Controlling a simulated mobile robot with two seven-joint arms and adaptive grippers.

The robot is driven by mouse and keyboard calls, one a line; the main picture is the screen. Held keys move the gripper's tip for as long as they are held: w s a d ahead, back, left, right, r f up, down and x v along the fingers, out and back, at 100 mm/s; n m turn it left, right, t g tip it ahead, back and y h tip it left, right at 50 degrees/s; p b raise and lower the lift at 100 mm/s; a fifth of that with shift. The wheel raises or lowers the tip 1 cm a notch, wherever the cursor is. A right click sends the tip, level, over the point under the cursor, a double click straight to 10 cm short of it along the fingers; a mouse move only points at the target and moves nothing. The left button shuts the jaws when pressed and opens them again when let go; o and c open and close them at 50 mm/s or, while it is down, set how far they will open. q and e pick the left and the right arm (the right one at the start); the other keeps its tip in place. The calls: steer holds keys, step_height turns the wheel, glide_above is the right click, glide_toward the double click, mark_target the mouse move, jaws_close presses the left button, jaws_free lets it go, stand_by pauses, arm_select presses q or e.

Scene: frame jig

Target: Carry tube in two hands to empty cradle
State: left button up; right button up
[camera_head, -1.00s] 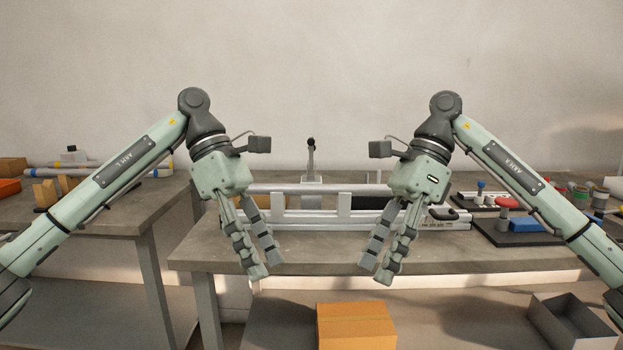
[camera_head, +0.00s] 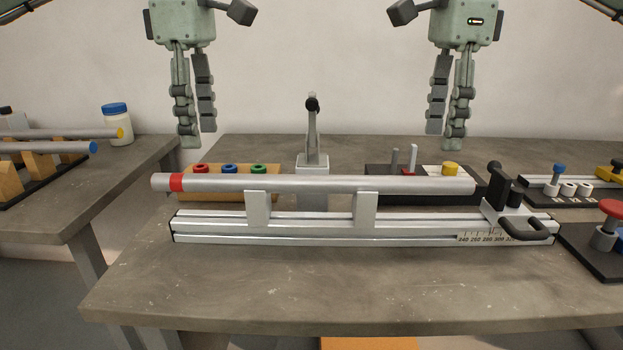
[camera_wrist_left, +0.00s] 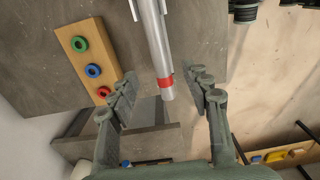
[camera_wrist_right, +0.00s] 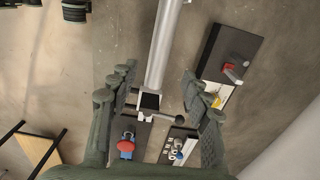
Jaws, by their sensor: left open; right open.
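The silver tube (camera_head: 320,184) with a red band near its left end lies level on two upright supports of the metal jig (camera_head: 290,238). It also shows in the left wrist view (camera_wrist_left: 151,35) and the right wrist view (camera_wrist_right: 162,50). My left gripper (camera_head: 198,138) hangs open above the tube's left part, and my right gripper (camera_head: 444,138) hangs open above its right part. Both are empty and apart from the tube.
A black clamp with a handle (camera_head: 525,229) sits at the jig's right end. A grey post (camera_head: 312,140) stands behind the tube. A wooden block with coloured rings (camera_head: 272,170) is behind left. A white jar (camera_head: 117,125) stands on the left table. The bench front (camera_head: 300,290) is clear.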

arm_select(q)
steer(key=shift+f, duration=3.95)
arm_select(e)
steer(key=shift+f, duration=3.95)
arm_select(q)
jaws_close()
arm_select(e)
jaws_close()
